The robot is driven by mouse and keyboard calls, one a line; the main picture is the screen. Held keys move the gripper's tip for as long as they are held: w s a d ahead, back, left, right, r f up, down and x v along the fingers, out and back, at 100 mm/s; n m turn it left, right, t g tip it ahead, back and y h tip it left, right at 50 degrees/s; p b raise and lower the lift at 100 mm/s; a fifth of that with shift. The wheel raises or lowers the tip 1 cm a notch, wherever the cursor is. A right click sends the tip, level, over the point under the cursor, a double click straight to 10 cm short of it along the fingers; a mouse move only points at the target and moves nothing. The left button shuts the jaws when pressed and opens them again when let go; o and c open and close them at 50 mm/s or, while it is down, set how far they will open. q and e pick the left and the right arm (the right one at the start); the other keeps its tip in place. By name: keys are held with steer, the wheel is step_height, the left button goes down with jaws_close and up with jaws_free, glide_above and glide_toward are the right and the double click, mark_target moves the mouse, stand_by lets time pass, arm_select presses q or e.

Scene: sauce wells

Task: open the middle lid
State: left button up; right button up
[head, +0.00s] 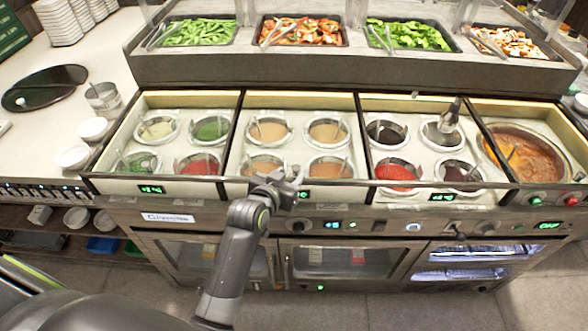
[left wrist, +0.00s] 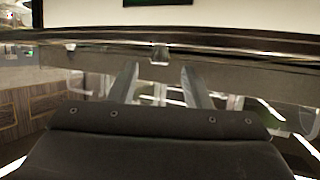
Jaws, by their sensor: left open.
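The middle lid (head: 335,181) is a clear pane over the middle bay of sauce wells, seen mainly by its front edge; it looks shut. My left gripper (head: 279,180) is at the front edge of this bay, left of its centre, with its arm coming up from below. In the left wrist view, the gripper's fingers (left wrist: 160,78) are apart with nothing between them. A dark horizontal edge with a small tab (left wrist: 160,54) lies just beyond the fingertips. I cannot tell whether the fingers touch it. My right gripper is out of view.
Similar bays of sauce wells lie left (head: 180,146) and right (head: 420,150), with a large round pot (head: 525,152) at far right. A raised shelf (head: 340,73) with vegetable trays runs behind. Knobs and displays line the front panel (head: 375,226). Bowls (head: 75,156) stand at left.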

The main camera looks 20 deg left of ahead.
mark_target(294, 170)
arm_select(q)
steer(key=shift+x, duration=2.15)
jaws_close()
